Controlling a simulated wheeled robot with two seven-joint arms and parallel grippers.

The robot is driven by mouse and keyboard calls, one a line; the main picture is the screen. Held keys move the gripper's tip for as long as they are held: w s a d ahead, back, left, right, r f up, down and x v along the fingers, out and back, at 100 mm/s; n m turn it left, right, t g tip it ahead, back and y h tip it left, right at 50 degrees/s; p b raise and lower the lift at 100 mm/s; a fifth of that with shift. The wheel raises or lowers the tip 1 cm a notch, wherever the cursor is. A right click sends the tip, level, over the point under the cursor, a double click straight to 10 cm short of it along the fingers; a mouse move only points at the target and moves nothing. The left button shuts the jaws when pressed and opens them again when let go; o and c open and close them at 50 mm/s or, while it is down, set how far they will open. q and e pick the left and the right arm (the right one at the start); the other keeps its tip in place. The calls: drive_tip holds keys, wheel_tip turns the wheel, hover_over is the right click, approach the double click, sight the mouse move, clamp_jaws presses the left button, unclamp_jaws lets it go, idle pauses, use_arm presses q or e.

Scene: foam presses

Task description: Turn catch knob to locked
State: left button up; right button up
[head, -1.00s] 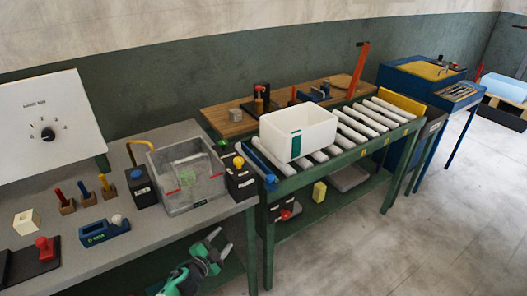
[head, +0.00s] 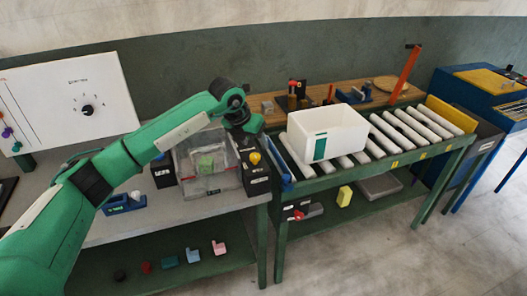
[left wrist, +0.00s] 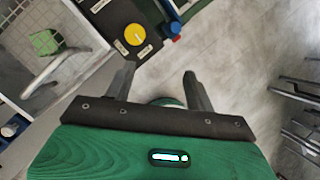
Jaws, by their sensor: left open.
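A round yellow knob (head: 254,158) sits on a black box (head: 257,182) with white labels, at the right end of the grey bench. I take it to be the catch knob. In the left wrist view the yellow knob (left wrist: 135,34) faces me with a pale pointer mark; its label is too small to read. My left gripper (left wrist: 160,72) is open and empty, its fingertips apart from the knob, which lies beyond the left finger. In the head view the left gripper (head: 246,126) is above and slightly left of the knob, partly hidden by its own wrist. My right gripper is not in view.
A white bin (head: 343,131) sits on the roller conveyor at right. A dial (head: 88,109) is on the white panel. A blue knob (left wrist: 175,28) is near the box.

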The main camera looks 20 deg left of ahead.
use_arm(q)
wheel_tip(320, 180, up, 2)
drive_tip(key=a+y, duration=0.2)
drive_tip(key=p, duration=0.3)
approach(255, 156)
wheel_tip(255, 156, down, 3)
drive_tip(key=p+x, duration=0.1)
drive_tip(key=x, duration=0.1)
drive_tip(key=w+x, duration=0.1)
drive_tip(key=x, duration=0.2)
drive_tip(key=shift+r+p, duration=0.15)
drive_tip(key=shift+p, duration=0.2)
drive_tip(key=shift+w+f, duration=0.1)
drive_tip(key=shift+f, duration=0.25)
drive_tip(key=shift+t, duration=0.3)
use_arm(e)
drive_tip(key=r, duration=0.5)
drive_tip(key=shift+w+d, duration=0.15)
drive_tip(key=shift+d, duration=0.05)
use_arm(q)
drive_tip(key=c, duration=1)
drive_tip(key=shift+o, duration=0.2)
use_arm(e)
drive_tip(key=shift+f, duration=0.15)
